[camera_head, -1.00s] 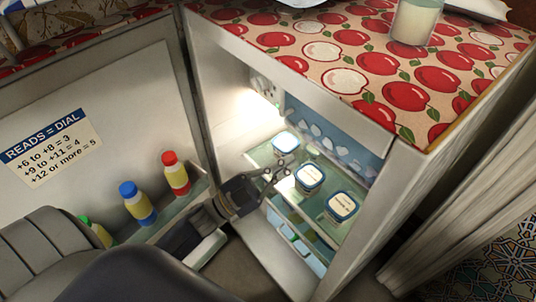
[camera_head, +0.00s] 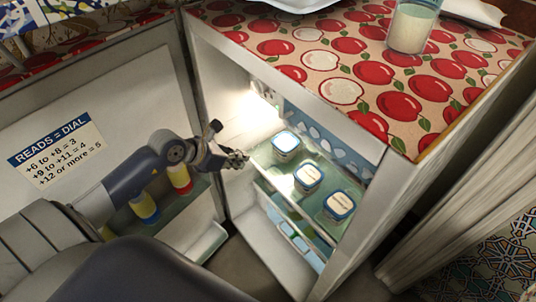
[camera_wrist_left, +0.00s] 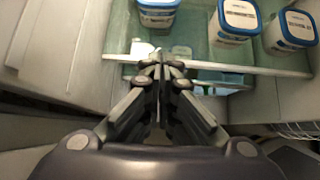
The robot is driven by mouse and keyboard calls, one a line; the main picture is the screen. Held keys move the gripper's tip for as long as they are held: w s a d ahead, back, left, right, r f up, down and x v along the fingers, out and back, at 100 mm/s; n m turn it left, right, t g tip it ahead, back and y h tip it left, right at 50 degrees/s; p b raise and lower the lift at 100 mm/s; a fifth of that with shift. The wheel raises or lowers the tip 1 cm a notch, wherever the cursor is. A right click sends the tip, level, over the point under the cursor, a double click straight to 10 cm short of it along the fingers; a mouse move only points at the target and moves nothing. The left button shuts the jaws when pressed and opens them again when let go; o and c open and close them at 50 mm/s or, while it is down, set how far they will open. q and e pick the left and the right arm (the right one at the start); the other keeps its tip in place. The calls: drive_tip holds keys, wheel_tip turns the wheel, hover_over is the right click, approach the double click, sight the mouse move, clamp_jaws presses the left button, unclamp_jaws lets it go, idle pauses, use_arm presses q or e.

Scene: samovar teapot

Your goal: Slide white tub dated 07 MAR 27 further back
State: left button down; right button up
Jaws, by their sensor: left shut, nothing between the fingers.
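Three white tubs with blue-rimmed lids stand on the glass shelf (camera_head: 262,152) of the open fridge. They are the left tub (camera_head: 286,143), the middle tub (camera_head: 308,178) and the right tub (camera_head: 339,205). In the left wrist view the left tub (camera_wrist_left: 158,10), middle tub (camera_wrist_left: 236,20) and right tub (camera_wrist_left: 289,30) show beyond the shelf's front edge. Their dates are too small to read, so I cannot tell which says 07 MAR 27. My left gripper (camera_head: 240,159) is shut and empty, in front of the shelf's left end, apart from the tubs. My right gripper is not in view.
The open door (camera_head: 90,110) carries a READS = DIAL notice (camera_head: 55,150) and a rack with a red-capped bottle (camera_head: 180,178) and a yellow one (camera_head: 145,208). A lower shelf sits beneath the tubs. A glass (camera_head: 412,25) stands on the apple-patterned top.

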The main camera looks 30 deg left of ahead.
use_arm(q)
drive_tip(key=b, duration=0.3)
approach(278, 157)
drive_tip(key=f, duration=0.2)
drive_tip(key=w+f, duration=0.1)
drive_tip(key=shift+w+d+f, duration=0.1)
drive_tip(key=shift+d+f, duration=0.1)
drive_tip(key=shift+d, duration=0.05)
drive_tip(key=shift+w+d, duration=0.3)
drive_tip(key=shift+w, duration=0.4)
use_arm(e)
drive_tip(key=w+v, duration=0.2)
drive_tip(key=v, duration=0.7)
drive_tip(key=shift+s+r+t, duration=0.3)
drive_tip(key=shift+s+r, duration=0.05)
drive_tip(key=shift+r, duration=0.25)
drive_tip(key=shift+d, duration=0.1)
